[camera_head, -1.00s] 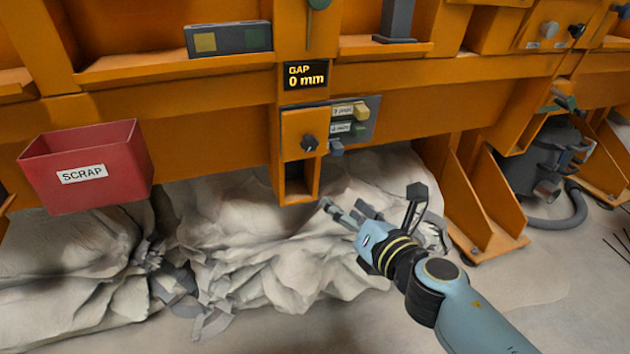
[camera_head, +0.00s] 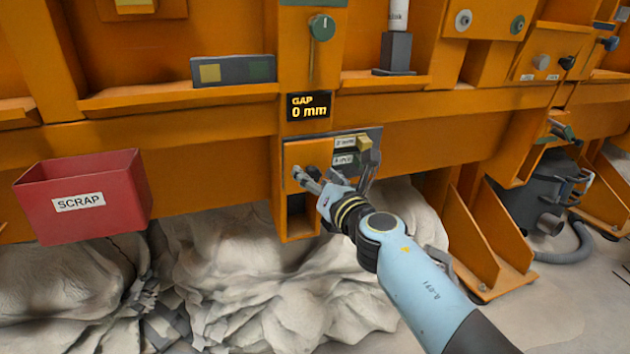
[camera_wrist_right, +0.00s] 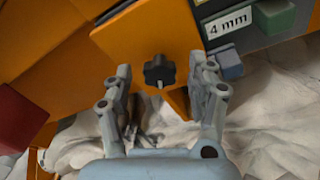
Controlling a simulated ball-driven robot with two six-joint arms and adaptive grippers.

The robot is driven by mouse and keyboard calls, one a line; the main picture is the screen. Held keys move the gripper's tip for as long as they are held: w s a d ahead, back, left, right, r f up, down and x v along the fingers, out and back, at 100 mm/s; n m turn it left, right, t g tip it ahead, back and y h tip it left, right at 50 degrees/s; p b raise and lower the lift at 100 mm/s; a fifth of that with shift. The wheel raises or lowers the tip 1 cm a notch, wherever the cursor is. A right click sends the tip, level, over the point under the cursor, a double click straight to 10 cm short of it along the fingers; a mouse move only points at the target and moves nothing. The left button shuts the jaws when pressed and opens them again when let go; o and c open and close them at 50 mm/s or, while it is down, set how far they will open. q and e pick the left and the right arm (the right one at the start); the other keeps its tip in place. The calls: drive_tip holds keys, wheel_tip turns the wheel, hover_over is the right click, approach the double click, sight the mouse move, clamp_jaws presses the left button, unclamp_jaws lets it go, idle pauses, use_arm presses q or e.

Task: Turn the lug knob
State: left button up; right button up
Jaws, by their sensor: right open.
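A black lobed knob, which I take for the lug knob (camera_wrist_right: 159,71), sits on an orange plate (camera_wrist_right: 140,40) in the right wrist view. It appears between the two fingers of my right gripper (camera_wrist_right: 161,80), which is open; I see no contact with the knob. In the head view my right gripper (camera_head: 333,178) is in front of the orange bracket under the gap display (camera_head: 308,106), which reads 0 mm. My left gripper is not in view.
Beside the knob are a 4 mm label (camera_wrist_right: 228,24), a green block (camera_wrist_right: 274,16) and a blue-grey block (camera_wrist_right: 230,65). A red scrap bin (camera_head: 80,205) hangs at the left. A teal knob (camera_head: 322,27) is higher up.

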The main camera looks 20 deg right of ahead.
drive_tip(key=shift+w, duration=0.25)
drive_tip(key=c, duration=1.2)
